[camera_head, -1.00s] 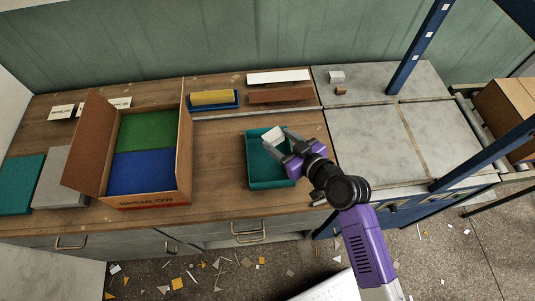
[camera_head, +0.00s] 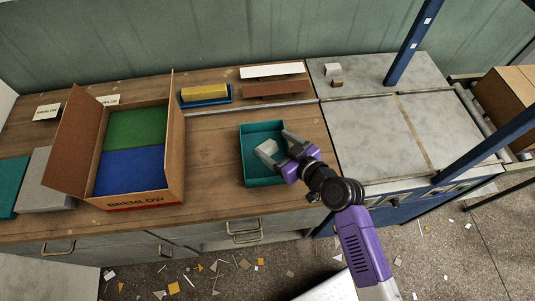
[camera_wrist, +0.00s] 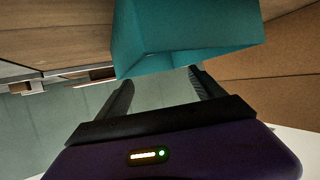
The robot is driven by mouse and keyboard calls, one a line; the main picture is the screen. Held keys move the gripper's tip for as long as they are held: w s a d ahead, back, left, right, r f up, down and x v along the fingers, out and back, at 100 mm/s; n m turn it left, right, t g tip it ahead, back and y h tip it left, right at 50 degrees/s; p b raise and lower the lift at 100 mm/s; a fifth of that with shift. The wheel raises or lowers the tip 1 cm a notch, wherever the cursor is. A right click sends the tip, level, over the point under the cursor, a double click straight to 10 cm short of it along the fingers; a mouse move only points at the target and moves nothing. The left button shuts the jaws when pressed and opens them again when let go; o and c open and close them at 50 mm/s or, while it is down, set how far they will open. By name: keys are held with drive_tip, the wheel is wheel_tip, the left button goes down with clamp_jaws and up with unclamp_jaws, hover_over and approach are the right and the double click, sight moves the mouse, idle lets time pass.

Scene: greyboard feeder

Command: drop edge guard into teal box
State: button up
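The teal box (camera_head: 262,183) stands open on the wooden bench. A small pale piece, which looks like the edge guard (camera_head: 266,147), shows inside its outline, just beyond my fingertips. Whether it rests on the box floor is hard to tell. My gripper (camera_head: 279,150) is over the box's right side with its fingers spread. In the wrist view the teal box (camera_wrist: 185,35) fills the top, and the open fingers (camera_wrist: 160,84) show nothing gripped between them. The edge guard is not visible in the wrist view.
A cardboard box (camera_head: 175,185) with green and blue contents stands to the left. A blue tray with a yellow block (camera_head: 205,92) and white and brown strips lie behind.

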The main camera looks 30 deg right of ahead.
drive_tip(key=b+v, duration=0.1)
drive_tip(key=v, duration=0.7)
drive_tip(key=shift+b, duration=0.35)
drive_tip(key=shift+w, duration=0.1)
drive_tip(key=s+d+r+m+t+h, duration=0.2)
drive_tip(key=s+d+r+m+h, duration=0.3)
drive_tip(key=s+r, duration=0.1)
drive_tip(key=s+a+r+n+y, duration=0.1)
drive_tip(key=s+a+r, duration=0.1)
drive_tip(key=s, duration=0.7)
drive_tip(key=s+a+r+n+y, duration=0.1)
drive_tip(key=s+a, duration=0.4)
drive_tip(key=s, duration=0.5)
drive_tip(key=shift+s+r+n+g, duration=0.15)
drive_tip(key=shift+r+n+g, duration=0.15)
drive_tip(key=shift+r, duration=0.25)
